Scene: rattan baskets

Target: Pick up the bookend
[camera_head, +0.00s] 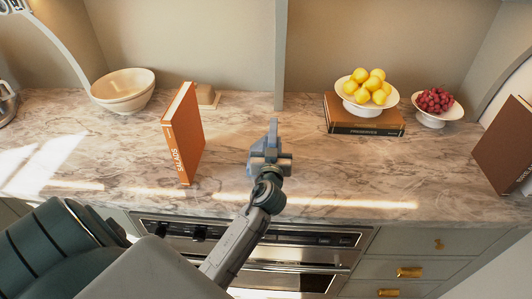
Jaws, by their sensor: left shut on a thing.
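My left gripper (270,160) is over the middle of the marble counter, in front of the wall post. It is shut on a small grey-blue piece, which I take to be the bookend (272,132), standing up from the jaws. Much of it is hidden by the gripper, and its colour is close to the gripper's own. I cannot tell whether it touches the counter. My right gripper is not in view.
An orange book (187,140) stands upright to the left, with a beige block (207,97) behind it. A white bowl (123,91) is at back left. Lemons in a bowl (366,104) sit on books (365,126); a grape bowl (437,117) and brown book (505,145) are right. The counter's centre right is clear.

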